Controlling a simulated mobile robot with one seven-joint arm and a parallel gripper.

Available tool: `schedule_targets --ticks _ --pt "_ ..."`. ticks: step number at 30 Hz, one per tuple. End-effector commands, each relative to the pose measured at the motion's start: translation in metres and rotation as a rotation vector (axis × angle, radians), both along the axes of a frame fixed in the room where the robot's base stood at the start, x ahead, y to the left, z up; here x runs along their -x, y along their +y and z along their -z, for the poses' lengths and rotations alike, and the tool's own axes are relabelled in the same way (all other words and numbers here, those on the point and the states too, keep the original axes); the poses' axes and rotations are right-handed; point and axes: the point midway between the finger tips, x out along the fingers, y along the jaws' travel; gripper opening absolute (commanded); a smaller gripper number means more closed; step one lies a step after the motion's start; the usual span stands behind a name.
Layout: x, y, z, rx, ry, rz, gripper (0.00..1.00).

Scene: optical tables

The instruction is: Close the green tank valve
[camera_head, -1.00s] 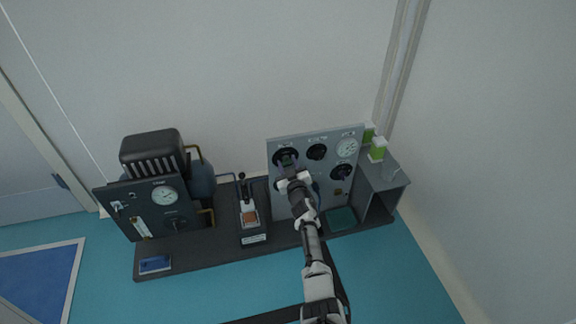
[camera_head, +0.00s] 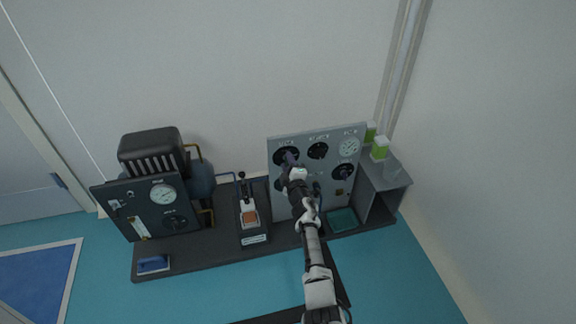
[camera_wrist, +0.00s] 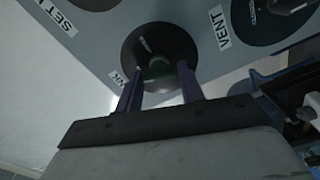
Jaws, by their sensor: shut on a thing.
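The green tank valve (camera_wrist: 157,71) is a small green knob on a round black dial (camera_wrist: 160,45) with a label partly reading "NK", in the wrist view. My gripper (camera_wrist: 158,78) has its two purple fingers on either side of the knob, shut on it.
Other black dials sit close by, including one labelled VENT (camera_wrist: 268,15). A gauge (camera_head: 349,148) is at the panel's upper right. Green-labelled bottles (camera_head: 379,149) stand on a grey shelf at right. A dark unit with a gauge (camera_head: 163,194) and a press (camera_head: 248,215) stand left.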

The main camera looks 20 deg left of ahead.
Motion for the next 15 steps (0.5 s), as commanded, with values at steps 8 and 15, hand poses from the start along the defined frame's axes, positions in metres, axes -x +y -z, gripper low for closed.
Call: schedule_targets --ticks 8,15 --pt "-0.0003 -0.001 0.002 0.165 -0.111 0.003 0.15" --pt "-0.0004 -0.0012 0.0021 0.25 -0.167 0.003 0.15"
